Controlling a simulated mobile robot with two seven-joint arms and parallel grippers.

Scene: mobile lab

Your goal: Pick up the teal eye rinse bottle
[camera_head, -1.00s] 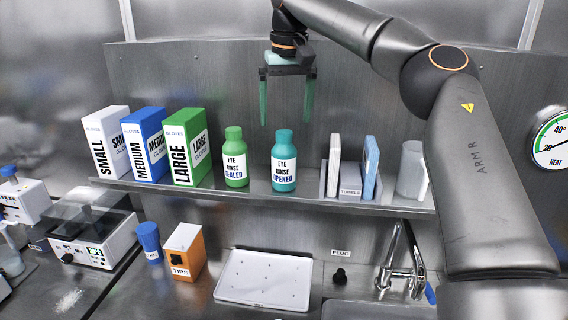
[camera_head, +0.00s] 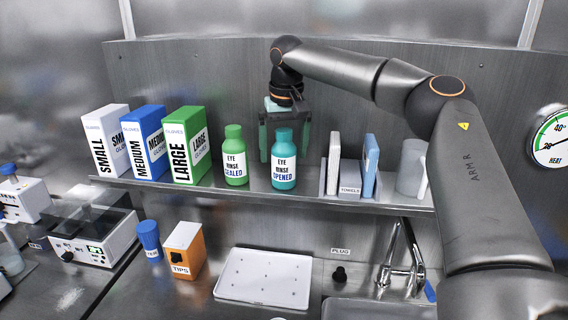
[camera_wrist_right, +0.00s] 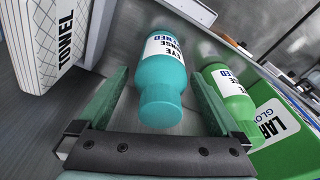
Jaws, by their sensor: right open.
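The teal eye rinse bottle (camera_head: 284,160), labelled "EYE RINSE OPENED", stands upright on the metal shelf (camera_head: 250,187). My right gripper (camera_head: 284,150) is open and empty, coming down from above behind the bottle's cap, its fingers partly hidden by the bottle in the head view. In the right wrist view the teal bottle (camera_wrist_right: 161,85) lies between the two open green fingers of the gripper (camera_wrist_right: 158,100), with a gap on each side. The green eye rinse bottle (camera_head: 236,158), labelled "SEALED", stands just left of it and shows beside one finger in the right wrist view (camera_wrist_right: 226,82).
Glove boxes, the green one (camera_head: 189,147) nearest, stand left of the bottles. A towel holder (camera_head: 349,178) stands to the right, with a clear jug (camera_head: 411,168) beyond it. Below are a white tray (camera_head: 264,279), a tips box (camera_head: 183,250) and a sink tap (camera_head: 402,255).

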